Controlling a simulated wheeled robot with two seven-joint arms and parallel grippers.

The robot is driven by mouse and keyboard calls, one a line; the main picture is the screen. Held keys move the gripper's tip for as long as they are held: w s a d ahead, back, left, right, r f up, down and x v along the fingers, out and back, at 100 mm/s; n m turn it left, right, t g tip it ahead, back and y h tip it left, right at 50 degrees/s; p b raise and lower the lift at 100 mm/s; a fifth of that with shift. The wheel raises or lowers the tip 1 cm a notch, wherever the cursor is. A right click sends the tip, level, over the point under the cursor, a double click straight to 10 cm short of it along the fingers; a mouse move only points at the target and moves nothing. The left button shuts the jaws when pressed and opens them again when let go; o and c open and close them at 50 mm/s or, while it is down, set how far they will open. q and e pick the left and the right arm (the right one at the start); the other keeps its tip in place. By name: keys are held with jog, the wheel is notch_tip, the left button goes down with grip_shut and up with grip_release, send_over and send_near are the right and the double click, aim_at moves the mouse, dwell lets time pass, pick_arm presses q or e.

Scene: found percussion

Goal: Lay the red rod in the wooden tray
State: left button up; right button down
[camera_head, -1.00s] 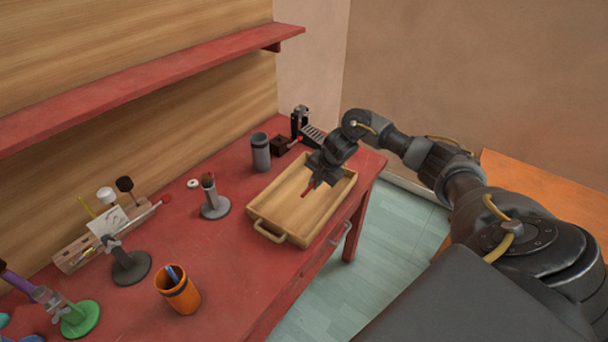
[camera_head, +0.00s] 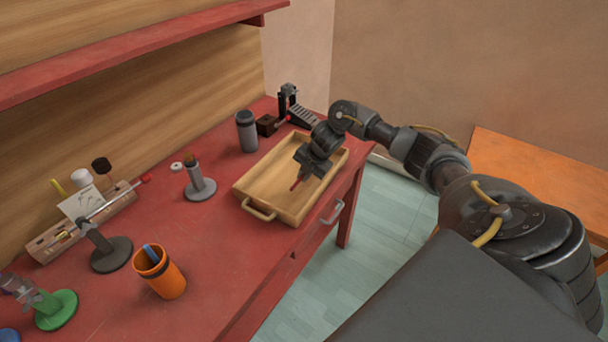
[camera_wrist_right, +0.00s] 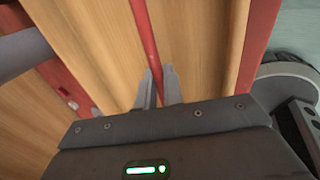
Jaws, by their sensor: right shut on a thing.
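The wooden tray (camera_head: 262,199) lies on the red table, with a handle at its near end. My right gripper (camera_head: 303,174) is over the tray's inside, pointing down. It is shut on the red rod (camera_head: 295,184), whose end shows below the fingers. In the right wrist view the fingers (camera_wrist_right: 159,86) close around the red rod (camera_wrist_right: 145,32), which runs away over the tray's wooden floor (camera_wrist_right: 195,45). I cannot tell whether the rod touches the floor. My left gripper is not in view.
A grey cylinder (camera_head: 247,132) stands behind the tray. A grey stand (camera_head: 199,187) is left of it. An orange cup (camera_head: 165,279) and a wooden rack (camera_head: 60,237) are farther left. A red shelf (camera_head: 130,45) runs along the wall above. Bare table lies before the tray.

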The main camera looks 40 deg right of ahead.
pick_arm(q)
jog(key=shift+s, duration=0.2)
pick_arm(e)
jog(key=c, duration=1.4)
grip_release()
jog(key=shift+c, duration=0.2)
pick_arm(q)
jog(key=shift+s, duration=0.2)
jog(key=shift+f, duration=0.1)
pick_arm(e)
jog(key=v, duration=1.1)
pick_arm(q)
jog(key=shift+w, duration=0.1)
pick_arm(e)
jog(key=shift+f, duration=0.15)
